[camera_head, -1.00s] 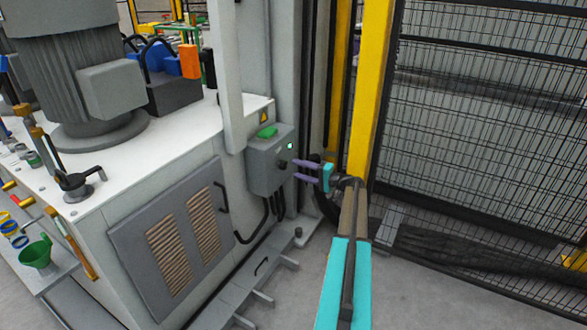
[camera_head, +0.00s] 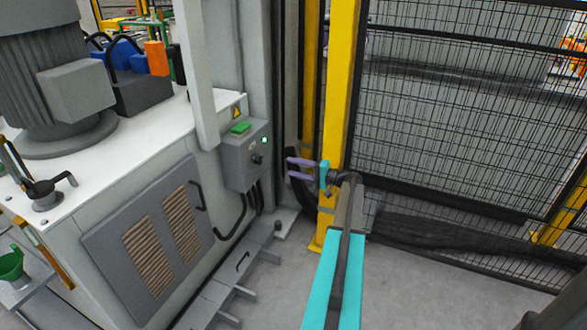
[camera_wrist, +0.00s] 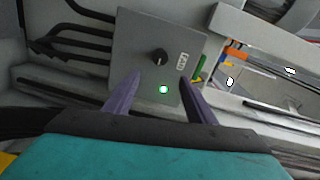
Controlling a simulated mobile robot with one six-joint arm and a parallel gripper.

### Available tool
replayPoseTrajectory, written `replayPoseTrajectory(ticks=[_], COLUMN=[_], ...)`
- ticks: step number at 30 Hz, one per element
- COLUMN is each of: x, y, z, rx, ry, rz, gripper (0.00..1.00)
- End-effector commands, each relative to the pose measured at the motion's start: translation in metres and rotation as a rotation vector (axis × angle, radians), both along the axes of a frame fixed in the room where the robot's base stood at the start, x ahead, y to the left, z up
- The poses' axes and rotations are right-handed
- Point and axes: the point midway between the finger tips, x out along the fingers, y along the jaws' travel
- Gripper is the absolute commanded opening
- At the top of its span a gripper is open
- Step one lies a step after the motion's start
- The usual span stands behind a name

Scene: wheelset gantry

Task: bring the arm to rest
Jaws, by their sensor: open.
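My gripper (camera_head: 301,169) is in front of the yellow post, to the right of a grey control box. Its two purple fingers are apart with nothing between them. In the wrist view my gripper (camera_wrist: 158,92) points toward the control box (camera_wrist: 134,45), with a visible gap. The control box (camera_head: 233,163) is on the side of the white machine cabinet, with a green button on top, a lit green lamp and a black knob (camera_head: 257,159). The knob (camera_wrist: 160,56) and the lit lamp (camera_wrist: 163,89) also show in the wrist view.
A yellow post (camera_head: 340,90) stands close behind my gripper. A black mesh fence (camera_head: 450,120) fills the right side. The white cabinet (camera_head: 130,160) carries a large grey motor (camera_head: 60,80). The floor (camera_head: 270,290) in front of the cabinet shows clear grey patches.

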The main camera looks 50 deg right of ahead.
Motion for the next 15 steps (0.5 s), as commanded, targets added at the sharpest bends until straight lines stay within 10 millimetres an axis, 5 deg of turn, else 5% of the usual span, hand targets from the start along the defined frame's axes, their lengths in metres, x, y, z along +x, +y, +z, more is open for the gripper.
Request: replayPoseTrajectory(ticks=[10,15], x=[0.004,0.020], y=[0.007,0.042], z=[-0.003,-0.017], rx=[0.002,0.008], ry=[0.010,0.061], rz=[0.009,0.053], gripper=[0.51,0.51])
